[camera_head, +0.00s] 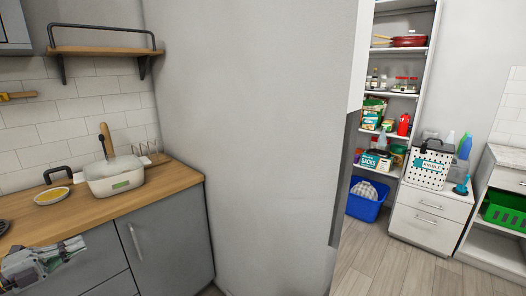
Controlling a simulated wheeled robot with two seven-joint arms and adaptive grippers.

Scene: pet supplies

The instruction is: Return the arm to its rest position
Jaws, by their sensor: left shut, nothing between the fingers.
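My left gripper (72,248) shows at the lower left of the head view, in front of the grey cabinet fronts and just below the wooden counter's (120,203) front edge. Its fingers point to the right. They are shut with nothing between them. The gripper is apart from the objects on the counter. My right gripper is not in view.
On the counter stand a white container (114,178) and a plate with yellow food (52,196). A grey wall (262,140) fills the middle. At the right are a pantry shelf, a blue bin (366,200), a white dotted basket (428,168) and open floor (385,265).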

